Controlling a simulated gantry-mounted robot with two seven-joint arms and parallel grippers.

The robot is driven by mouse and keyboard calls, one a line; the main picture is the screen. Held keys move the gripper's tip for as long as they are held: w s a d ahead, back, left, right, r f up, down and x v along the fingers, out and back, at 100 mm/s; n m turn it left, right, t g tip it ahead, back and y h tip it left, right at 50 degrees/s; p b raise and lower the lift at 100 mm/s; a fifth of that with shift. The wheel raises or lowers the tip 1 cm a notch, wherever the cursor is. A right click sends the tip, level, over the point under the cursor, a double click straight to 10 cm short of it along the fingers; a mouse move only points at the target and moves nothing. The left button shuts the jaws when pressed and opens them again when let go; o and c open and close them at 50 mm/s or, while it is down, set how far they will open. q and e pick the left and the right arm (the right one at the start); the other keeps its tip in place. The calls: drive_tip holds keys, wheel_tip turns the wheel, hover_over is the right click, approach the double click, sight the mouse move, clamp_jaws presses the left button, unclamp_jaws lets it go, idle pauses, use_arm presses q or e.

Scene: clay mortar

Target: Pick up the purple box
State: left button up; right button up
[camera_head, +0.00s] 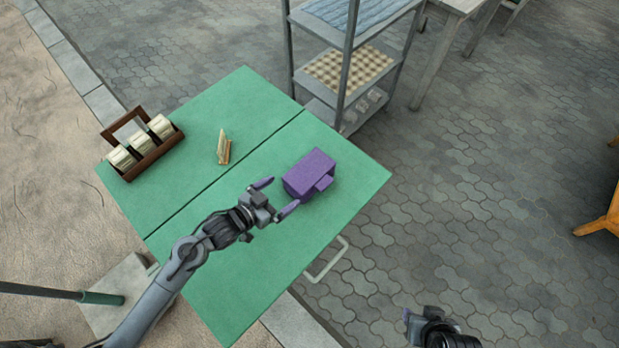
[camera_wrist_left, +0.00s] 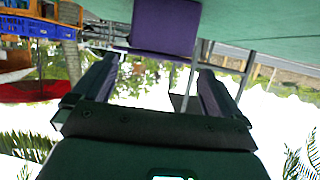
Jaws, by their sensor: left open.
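The purple box (camera_head: 309,173) stands on the green table (camera_head: 225,285), right of its middle. It has a small block-like part at its near right side. My left gripper (camera_head: 277,196) is open and empty just to the near left of the box, its fingers pointing toward it. In the left wrist view the box (camera_wrist_left: 165,27) shows at the top, ahead of the two spread fingers (camera_wrist_left: 160,85). My right gripper (camera_head: 432,320) is off the table at the bottom of the head view, only partly visible, and its jaws cannot be made out.
A brown wooden carrier (camera_head: 147,160) with several light cans or jars stands at the table's left. A small tan object (camera_head: 223,147) lies left of the box. A metal shelf rack (camera_head: 347,70) stands behind the table. The near part of the tabletop is clear.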

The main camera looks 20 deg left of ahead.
sight(292, 186)
use_arm(q)
drive_tip(key=shift+w+d+f+b, duration=0.2)
drive_tip(key=shift+w+f+b, duration=0.1)
drive_tip(key=shift+w, duration=0.15)
drive_tip(key=b+x, duration=0.1)
drive_tip(key=x, duration=0.3)
drive_tip(key=shift+w, duration=0.1)
drive_tip(key=shift+c, duration=0.5)
drive_tip(key=shift+r, duration=0.1)
drive_tip(key=c, duration=1.2)
